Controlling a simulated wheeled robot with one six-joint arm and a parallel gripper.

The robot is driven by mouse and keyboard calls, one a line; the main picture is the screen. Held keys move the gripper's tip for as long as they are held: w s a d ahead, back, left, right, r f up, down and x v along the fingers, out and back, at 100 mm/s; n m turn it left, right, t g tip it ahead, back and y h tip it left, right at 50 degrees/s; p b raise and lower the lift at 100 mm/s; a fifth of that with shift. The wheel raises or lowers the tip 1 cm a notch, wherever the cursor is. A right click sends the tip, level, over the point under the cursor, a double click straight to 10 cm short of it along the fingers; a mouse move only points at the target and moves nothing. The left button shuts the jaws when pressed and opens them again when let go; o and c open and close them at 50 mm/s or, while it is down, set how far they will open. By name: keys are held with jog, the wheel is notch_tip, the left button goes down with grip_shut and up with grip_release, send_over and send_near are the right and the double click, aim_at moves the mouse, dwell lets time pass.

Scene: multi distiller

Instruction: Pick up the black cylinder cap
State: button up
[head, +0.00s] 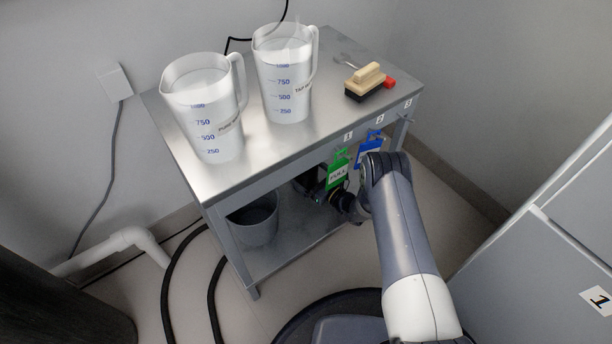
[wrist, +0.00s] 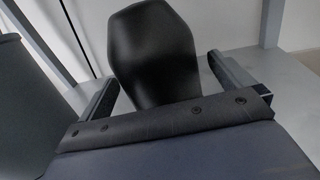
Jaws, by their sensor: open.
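A smooth black rounded body, apparently the black cylinder cap (wrist: 152,40), stands upright in the wrist view. My gripper (wrist: 162,72) is open, with one finger to the left of this black body and one to the right. Gaps show beside the fingers, and I cannot tell whether either touches it. In the head view my gripper (head: 325,196) reaches in under the tabletop, above the lower shelf. There, dark shapes around the gripper hide the cap, and I cannot make it out clearly.
A steel table (head: 265,150) bears two measuring jugs (head: 212,125) (head: 284,90) and a wooden-handled brush (head: 369,82). A grey bucket (head: 254,222) stands on the lower shelf (head: 290,245), left of my gripper. Green (head: 338,172) and blue (head: 369,150) tags hang at the front edge.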

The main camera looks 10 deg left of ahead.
jog(key=shift+x, duration=1.1)
jog(key=c, duration=1.5)
